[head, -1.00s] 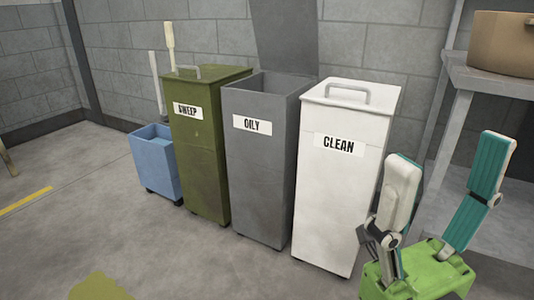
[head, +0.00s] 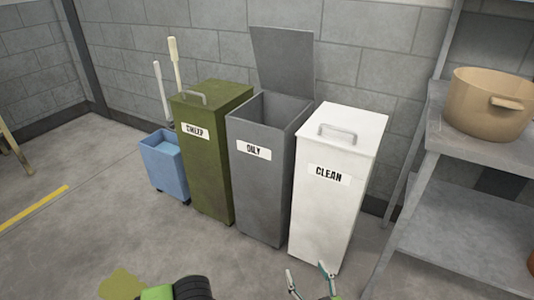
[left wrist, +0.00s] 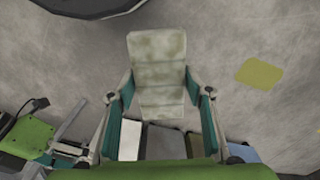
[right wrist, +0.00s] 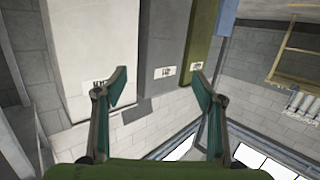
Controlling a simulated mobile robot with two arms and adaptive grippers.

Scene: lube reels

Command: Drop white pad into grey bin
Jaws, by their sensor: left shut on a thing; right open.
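The white pad (left wrist: 157,60) is a stained, pale quilted strip in the left wrist view. My left gripper (left wrist: 160,88) is shut on it, with one finger at each side. The pad is hidden in the head view, where only a green and black part of my left arm shows. The grey bin (head: 262,185), labelled OILY, stands between the green and white bins. Its lid (head: 283,60) is raised and its top is open. My right gripper (head: 308,283) is open and empty, low in front of the white bin; it also shows in the right wrist view (right wrist: 158,82).
The olive SWEEP bin (head: 205,160) and white CLEAN bin (head: 325,205) have shut lids. A blue bucket (head: 166,165) stands at the left. A metal shelf (head: 455,205) with a tan pot (head: 485,105) stands at the right. A yellow-green patch (head: 120,283) lies on open floor.

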